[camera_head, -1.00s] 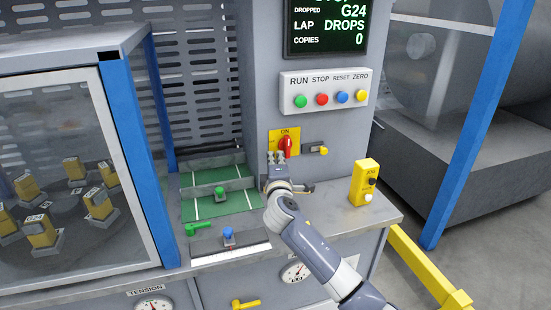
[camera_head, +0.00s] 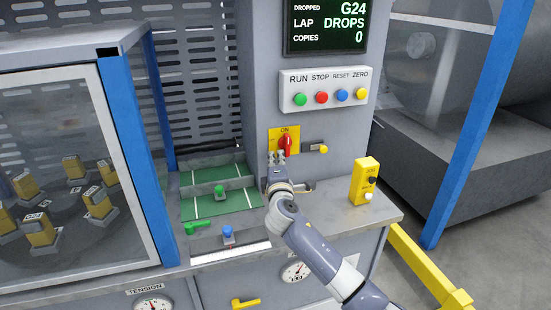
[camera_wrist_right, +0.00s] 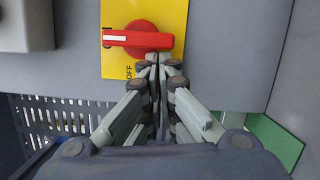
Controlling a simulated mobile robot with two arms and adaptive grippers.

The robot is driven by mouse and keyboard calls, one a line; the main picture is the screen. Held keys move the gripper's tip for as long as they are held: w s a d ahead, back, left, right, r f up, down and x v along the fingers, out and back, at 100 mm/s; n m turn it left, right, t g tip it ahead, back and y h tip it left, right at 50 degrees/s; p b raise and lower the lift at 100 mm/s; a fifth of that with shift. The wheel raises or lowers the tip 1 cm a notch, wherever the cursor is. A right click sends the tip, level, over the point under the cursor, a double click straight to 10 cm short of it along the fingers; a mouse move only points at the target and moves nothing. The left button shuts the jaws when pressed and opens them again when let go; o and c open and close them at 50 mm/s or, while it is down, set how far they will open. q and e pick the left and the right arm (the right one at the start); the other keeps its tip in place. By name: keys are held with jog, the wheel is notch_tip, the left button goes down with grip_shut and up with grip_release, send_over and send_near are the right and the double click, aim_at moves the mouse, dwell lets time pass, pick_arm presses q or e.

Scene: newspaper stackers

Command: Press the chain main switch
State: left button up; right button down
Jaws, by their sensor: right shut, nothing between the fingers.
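The chain main switch (camera_head: 286,143) is a red rotary handle on a yellow plate marked ON at its top, on the grey panel. Its handle stands upright, towards ON. In the right wrist view the red handle (camera_wrist_right: 138,40) lies sideways over the word ON, with OFF on the plate near the fingers. My right gripper (camera_head: 277,158) is shut and empty, just below the switch. In the right wrist view its fingertips (camera_wrist_right: 160,62) are at the lower edge of the red knob; I cannot tell whether they touch. My left gripper is not in view.
A yellow latch (camera_head: 323,149) sits right of the switch. A button box (camera_head: 325,89) with RUN, STOP, RESET and ZERO is above. A yellow control box (camera_head: 365,182) stands on the ledge. Green trays (camera_head: 228,203) and a glazed cabinet (camera_head: 125,130) are at left.

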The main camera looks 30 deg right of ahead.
jog(key=shift+d+f+n, duration=0.2)
jog(key=shift+f+n, duration=0.1)
jog(key=shift+n, duration=0.4)
jog(key=shift+d+f+n+t+b, duration=0.1)
jog(key=shift+n+t+b, duration=0.25)
jog(key=shift+n, duration=0.15)
jog(key=shift+s+d+f+n+b, duration=0.1)
jog(key=shift+d+f+n+b, duration=0.2)
jog(key=shift+n, duration=0.6)
jog(key=shift+s+d+f+n+t+y+b, duration=0.15)
jog(key=shift+d+n+t+y+b, duration=0.45)
jog(key=shift+n, duration=1.95)
jog(key=shift+s+d+n+t+y+b, duration=0.2)
jog(key=shift+d+n+t+y, duration=0.55)
jog(key=shift+n, duration=1.75)
jog(key=shift+s+d+f+n+t+y+b, duration=0.1)
jog(key=shift+s+d+n+t+y+b, duration=0.45)
jog(key=shift+n, duration=2)
jog(key=shift+w+d+r+g, duration=0.1)
jog(key=shift+w+d+g, duration=0.25)
jog(key=shift+d, duration=0.1)
jog(key=shift+s, duration=0.1)
